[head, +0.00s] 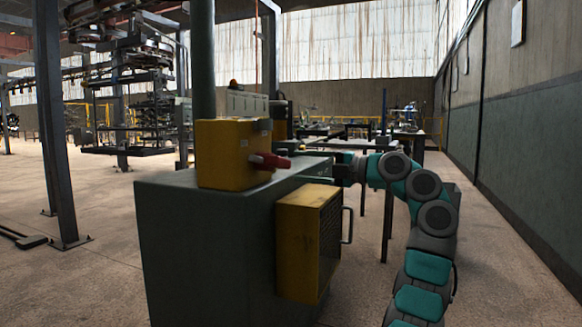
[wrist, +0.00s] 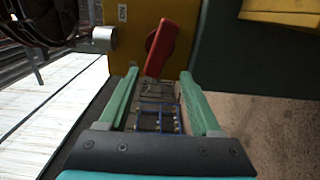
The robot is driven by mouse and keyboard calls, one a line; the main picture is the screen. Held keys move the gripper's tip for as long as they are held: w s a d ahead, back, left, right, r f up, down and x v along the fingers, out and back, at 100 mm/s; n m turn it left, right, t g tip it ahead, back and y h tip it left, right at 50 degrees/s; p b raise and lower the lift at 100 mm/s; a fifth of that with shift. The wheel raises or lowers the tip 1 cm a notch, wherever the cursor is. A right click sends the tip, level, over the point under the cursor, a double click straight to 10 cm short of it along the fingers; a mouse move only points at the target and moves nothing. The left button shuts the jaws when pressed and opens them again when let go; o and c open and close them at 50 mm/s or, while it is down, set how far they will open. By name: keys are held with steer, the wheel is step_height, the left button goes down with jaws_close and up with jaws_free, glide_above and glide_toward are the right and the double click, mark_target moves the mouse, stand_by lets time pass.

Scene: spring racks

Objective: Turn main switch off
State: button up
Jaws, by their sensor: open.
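The main switch is a red handle (head: 268,160) on the side of a yellow box (head: 224,155), which stands on a dark green cabinet (head: 205,235). In the head view the handle sticks out to the right. In the wrist view the red handle (wrist: 162,46) is tilted a little, in front of the yellow box's face (wrist: 133,42). My gripper (wrist: 160,74) is open, its two teal fingers on either side of the handle's near end as seen; I cannot tell whether they touch it. In the head view my gripper (head: 345,168) is right of the handle and partly hidden.
A yellow mesh-sided box (head: 297,245) with a handle hangs on the cabinet's side, below my arm. A grey post (head: 202,60) rises behind the switch box. Workbenches (head: 335,130) stand farther back. A wall runs along the right, with open floor before it.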

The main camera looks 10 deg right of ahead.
steer(key=shift+s+d, duration=0.15)
steer(key=shift+d, duration=0.1)
